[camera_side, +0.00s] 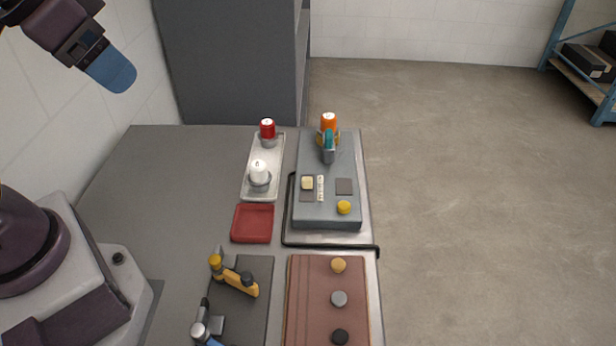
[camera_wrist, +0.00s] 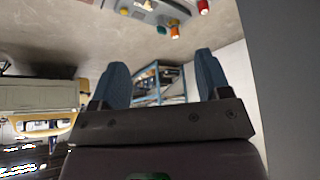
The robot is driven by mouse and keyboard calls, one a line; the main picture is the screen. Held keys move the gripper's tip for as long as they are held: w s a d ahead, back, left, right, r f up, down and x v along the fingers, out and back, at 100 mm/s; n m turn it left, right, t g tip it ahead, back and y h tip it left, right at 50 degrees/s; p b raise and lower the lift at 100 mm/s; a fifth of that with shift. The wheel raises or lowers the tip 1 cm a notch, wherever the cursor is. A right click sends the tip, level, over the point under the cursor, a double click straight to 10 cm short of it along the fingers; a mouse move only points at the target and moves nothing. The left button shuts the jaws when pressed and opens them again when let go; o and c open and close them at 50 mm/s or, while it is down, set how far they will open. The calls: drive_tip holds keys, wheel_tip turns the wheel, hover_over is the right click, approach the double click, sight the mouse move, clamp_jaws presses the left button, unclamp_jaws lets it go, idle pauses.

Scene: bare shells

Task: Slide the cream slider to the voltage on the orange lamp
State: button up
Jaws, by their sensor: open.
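The cream slider (camera_side: 307,184) sits near the upper end of a dark track on a grey box, in the side view. A white strip with small marks (camera_side: 320,188) runs along its right. The orange lamp (camera_side: 328,121) stands at the far end of the box, with a white patch on top; any figure there is too small to read. A teal piece (camera_side: 329,139) is in front of it. My gripper (camera_side: 110,75) is high at the upper left, far from the box. In the wrist view my gripper (camera_wrist: 160,78) has its blue fingers wide apart, with nothing between them.
A pale tray (camera_side: 248,190) holds a red lamp (camera_side: 267,129) and a white lamp (camera_side: 258,169). A red dish (camera_side: 252,223) is nearby. A yellow knob (camera_side: 344,208) is on the box. A brown board with knobs (camera_side: 312,300) and tools (camera_side: 240,283) are in front. The table's left is clear.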

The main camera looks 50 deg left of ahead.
drive_tip(key=shift+w+f, duration=0.1)
drive_tip(key=shift+f, duration=0.1)
drive_tip(key=c, duration=0.5)
drive_tip(key=m+g, duration=0.6)
drive_tip(key=m, duration=0.3)
approach(307, 179)
wheel_tip(307, 179, down, 9)
drive_tip(key=shift+f, duration=0.15)
drive_tip(key=shift+c, duration=0.5)
clamp_jaws()
